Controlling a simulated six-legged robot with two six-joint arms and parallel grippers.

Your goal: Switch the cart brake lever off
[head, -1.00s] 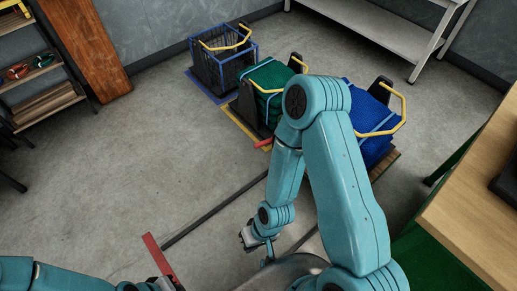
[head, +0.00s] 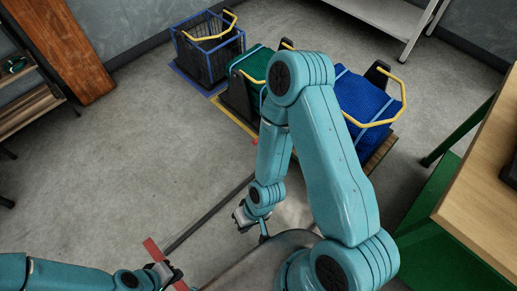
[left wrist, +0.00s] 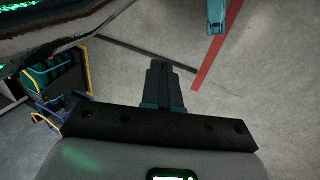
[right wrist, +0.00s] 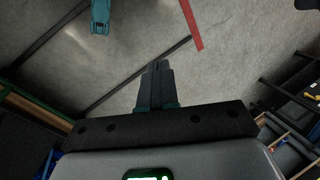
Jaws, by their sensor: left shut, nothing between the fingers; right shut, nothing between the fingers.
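No brake lever can be made out for certain. A small red part (head: 255,142) shows low beside the green net stack (head: 240,95), close to my right arm; I cannot tell if it is the lever or how it is set. My left gripper (head: 174,272) is shut and empty at the bottom of the head view, and its shut fingers show in the left wrist view (left wrist: 158,66). My right gripper (head: 240,216) is shut and empty above the floor, well short of the red part; its fingers also show in the right wrist view (right wrist: 157,66).
A blue wire basket (head: 207,62) with a yellow handle stands at the back. A blue net stack (head: 365,100) is right of my right arm. A wooden-topped bench (head: 478,170) bounds the right, a shelf (head: 30,100) the left. Open floor (head: 110,170) lies at left.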

